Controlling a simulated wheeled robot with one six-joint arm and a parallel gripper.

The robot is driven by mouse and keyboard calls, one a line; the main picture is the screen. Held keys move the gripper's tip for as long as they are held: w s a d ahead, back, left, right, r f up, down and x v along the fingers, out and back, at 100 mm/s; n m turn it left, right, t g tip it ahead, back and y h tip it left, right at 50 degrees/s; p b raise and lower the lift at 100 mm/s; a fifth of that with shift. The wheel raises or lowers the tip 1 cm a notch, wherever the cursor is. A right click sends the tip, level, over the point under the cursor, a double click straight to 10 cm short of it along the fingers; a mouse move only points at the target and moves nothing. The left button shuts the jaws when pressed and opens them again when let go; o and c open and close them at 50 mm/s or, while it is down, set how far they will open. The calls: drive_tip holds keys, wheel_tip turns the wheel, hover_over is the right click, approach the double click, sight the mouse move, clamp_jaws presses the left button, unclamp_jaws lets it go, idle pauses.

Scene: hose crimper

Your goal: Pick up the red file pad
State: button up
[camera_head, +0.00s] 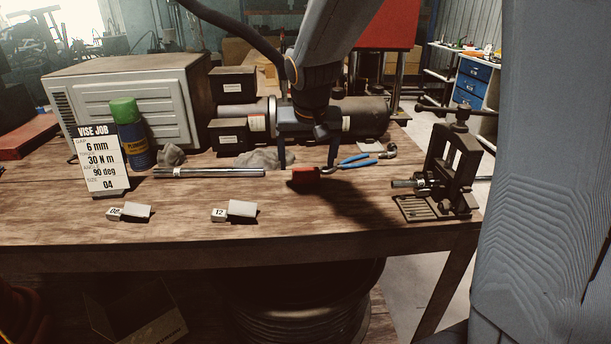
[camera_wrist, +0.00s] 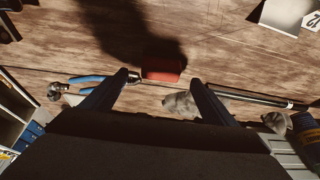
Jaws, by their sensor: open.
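The red file pad (camera_head: 304,175) is a small red block lying on the wooden workbench, between the metal rod and the blue-handled pliers. In the wrist view the red pad (camera_wrist: 163,64) lies just beyond the fingertips, roughly between them. My gripper (camera_head: 306,162) is open and empty, its two fingers pointing down at the bench behind and around the pad. It also shows in the wrist view (camera_wrist: 160,82) with the fingers spread wide. I cannot tell the exact height of the fingertips above the bench.
Blue-handled pliers (camera_head: 354,162) lie right of the pad. A metal rod (camera_head: 210,172) and grey rags (camera_head: 258,159) lie left. A dark vise (camera_head: 452,170) stands at the right end. A job card (camera_head: 101,160) and a green-capped can (camera_head: 130,135) stand left. The front middle is mostly clear.

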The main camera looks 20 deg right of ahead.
sight(306, 170)
drive_tip(key=shift+p+x, duration=0.5)
drive_tip(key=shift+x, duration=1.85)
drive_tip(key=c, duration=1.3)
